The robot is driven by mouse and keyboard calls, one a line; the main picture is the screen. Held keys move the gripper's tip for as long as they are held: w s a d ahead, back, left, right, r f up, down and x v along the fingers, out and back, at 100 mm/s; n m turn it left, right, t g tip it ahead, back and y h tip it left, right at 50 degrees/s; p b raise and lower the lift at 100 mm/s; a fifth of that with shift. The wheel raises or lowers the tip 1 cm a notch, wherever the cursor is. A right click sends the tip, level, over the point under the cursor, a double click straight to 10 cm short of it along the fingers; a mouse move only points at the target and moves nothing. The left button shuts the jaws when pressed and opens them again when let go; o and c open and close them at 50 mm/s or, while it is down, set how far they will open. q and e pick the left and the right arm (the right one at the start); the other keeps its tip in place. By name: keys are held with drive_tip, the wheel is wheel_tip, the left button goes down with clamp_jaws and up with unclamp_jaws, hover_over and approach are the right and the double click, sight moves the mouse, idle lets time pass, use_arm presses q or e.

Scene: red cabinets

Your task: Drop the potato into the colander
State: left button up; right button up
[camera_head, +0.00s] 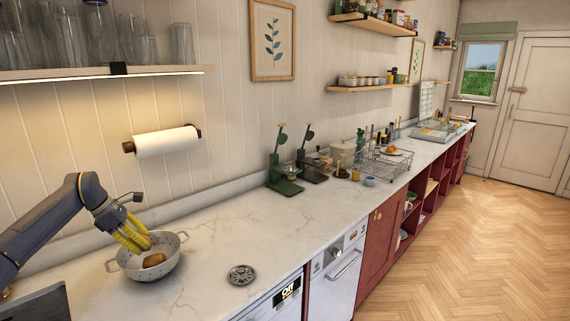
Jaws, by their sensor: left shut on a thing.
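A pale grey colander (166,270) with two side handles stands on the marble counter at the lower left. A brown potato (154,260) shows inside the colander's bowl, low between its walls. My left gripper (139,246), with yellow fingers, reaches down over the colander's rim from the left and is shut on the potato. The fingertips meet the potato's upper left side. I cannot tell whether the potato touches the bowl's bottom. My right gripper is not in view.
A round dark metal item (241,274) lies on the counter right of the colander. Green and black scale-like stands (285,180) and a wire dish rack (382,165) are farther back. The counter between colander and stands is clear. A paper towel roll (166,141) hangs on the wall above.

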use_arm(q)
drive_tip(key=shift+f, duration=1)
drive_tip(key=o, duration=1.2)
drive_tip(key=v, duration=1.2)
drive_tip(key=shift+s+d, duration=0.1)
